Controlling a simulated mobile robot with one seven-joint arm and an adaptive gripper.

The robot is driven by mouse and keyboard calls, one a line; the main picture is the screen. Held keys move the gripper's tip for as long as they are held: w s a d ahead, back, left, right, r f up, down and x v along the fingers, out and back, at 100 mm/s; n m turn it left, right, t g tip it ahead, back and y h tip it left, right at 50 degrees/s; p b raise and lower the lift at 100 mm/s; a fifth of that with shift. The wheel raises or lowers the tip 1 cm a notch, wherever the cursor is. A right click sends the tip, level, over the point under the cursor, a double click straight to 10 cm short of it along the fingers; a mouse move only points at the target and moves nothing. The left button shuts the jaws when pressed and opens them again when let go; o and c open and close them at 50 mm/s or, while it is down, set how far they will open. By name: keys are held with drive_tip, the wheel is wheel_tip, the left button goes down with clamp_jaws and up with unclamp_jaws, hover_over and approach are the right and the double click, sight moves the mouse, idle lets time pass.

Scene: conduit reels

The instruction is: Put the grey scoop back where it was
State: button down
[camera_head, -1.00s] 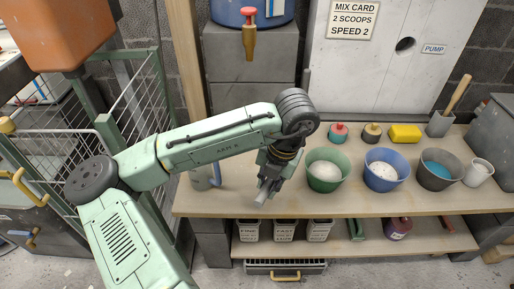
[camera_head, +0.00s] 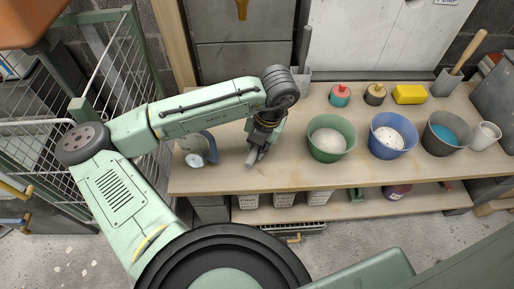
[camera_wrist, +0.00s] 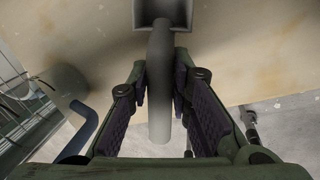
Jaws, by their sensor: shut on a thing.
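My gripper (camera_head: 257,154) is over the left part of the wooden bench, between the mug and the green bowl. Its fingers are shut on the handle of the grey scoop (camera_wrist: 160,85). In the wrist view the handle runs between the fingers, and the square scoop head lies beyond them at the top edge, partly cut off. In the head view only a small grey part of the scoop (camera_head: 252,158) shows below the fingers. How far it is above the bench is hard to tell.
Green (camera_head: 331,150), blue (camera_head: 391,149) and dark grey (camera_head: 440,153) bowls stand right, beside a white cup (camera_head: 485,136). The bench (camera_head: 300,179) is clear at front.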

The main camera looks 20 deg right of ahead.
drive_tip(key=shift+f, duration=1.05)
drive_tip(key=shift+f, duration=0.15)
drive_tip(key=c, duration=1.5)
unclamp_jaws()
drive_tip(key=shift+o, duration=0.2)
wheel_tip(320, 180, up, 12)
drive_tip(key=s+d, duration=0.1)
drive_tip(key=shift+s+d, duration=0.3)
